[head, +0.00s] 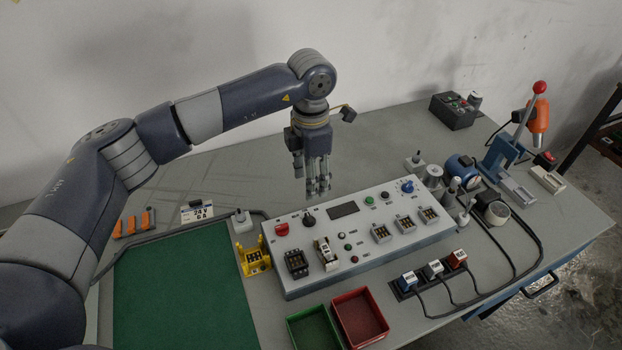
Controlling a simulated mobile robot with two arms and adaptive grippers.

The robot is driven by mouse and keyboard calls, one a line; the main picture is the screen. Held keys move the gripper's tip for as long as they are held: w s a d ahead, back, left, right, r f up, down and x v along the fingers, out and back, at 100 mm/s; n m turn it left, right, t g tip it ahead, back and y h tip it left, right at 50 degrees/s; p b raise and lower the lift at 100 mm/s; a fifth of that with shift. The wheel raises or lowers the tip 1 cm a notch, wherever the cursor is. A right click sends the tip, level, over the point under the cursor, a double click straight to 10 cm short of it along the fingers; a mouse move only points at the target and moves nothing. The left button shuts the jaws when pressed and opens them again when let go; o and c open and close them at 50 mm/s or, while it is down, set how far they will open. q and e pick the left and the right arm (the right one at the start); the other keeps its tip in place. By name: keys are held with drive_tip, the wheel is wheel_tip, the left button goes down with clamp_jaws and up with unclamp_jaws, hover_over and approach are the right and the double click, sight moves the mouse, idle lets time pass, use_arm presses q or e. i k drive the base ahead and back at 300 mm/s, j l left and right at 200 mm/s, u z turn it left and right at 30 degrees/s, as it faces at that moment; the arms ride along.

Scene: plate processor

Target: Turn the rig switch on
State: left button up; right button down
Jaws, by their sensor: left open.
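The rig is a light grey control box (370,272) on the table, with a dark display, knobs, buttons and sockets. A red switch (281,229) and a black rotary knob (308,220) sit at its upper left. A white switch-like module (326,254) is below them. I cannot tell which of these is the rig switch, or its setting. My left gripper (318,190) is open and points down, above and behind the box's upper left part. It looks empty and apart from the box. My right gripper is not in view.
A green mat (185,290) lies at the left. A green tray (312,330) and a red tray (360,317) stand in front. A blue press with a red-knobbed lever (528,105), several cylindrical parts and cables crowd the right. A yellow holder (254,259) adjoins the box's left side.

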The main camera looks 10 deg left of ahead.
sight(282, 229)
drive_tip(key=k+l, duration=0.15)
drive_tip(key=k, duration=0.35)
drive_tip(key=k+l, duration=0.15)
drive_tip(key=k, duration=0.35)
drive_tip(key=k+l, duration=0.15)
drive_tip(key=k, duration=0.35)
